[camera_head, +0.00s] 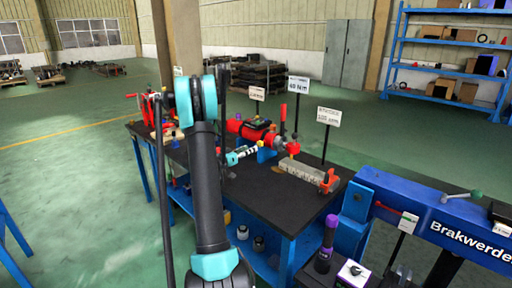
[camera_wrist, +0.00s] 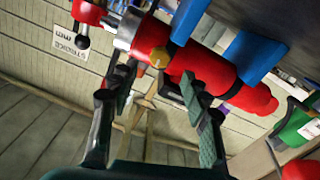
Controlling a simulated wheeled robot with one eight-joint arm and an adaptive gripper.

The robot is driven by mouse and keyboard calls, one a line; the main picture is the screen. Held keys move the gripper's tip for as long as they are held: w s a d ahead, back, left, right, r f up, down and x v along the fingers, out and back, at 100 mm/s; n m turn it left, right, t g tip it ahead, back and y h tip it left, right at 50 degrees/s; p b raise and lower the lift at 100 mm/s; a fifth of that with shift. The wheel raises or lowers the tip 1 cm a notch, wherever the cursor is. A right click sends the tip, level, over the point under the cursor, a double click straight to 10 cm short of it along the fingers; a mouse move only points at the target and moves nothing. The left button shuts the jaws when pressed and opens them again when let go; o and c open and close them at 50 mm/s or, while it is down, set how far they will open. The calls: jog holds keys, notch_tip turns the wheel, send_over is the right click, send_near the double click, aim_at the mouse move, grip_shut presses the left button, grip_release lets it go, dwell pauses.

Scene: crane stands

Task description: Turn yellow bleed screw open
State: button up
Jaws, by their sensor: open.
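In the head view the red cylinder (camera_head: 248,131) lies at the back of the dark bench, partly hidden. The screw cannot be made out there.
Blue brackets (camera_wrist: 254,52) hold the cylinder. A red-ended lever (camera_wrist: 86,14) stands out at its left end in the wrist view. In the head view, a grey block (camera_head: 301,172) lies on the dark bench top (camera_head: 285,208), whose front is clear. A blue beam (camera_head: 435,212) stands right.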

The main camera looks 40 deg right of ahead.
aim_at(259, 144)
jog(key=d, duration=0.6)
jog(key=shift+w, duration=0.25)
grip_shut()
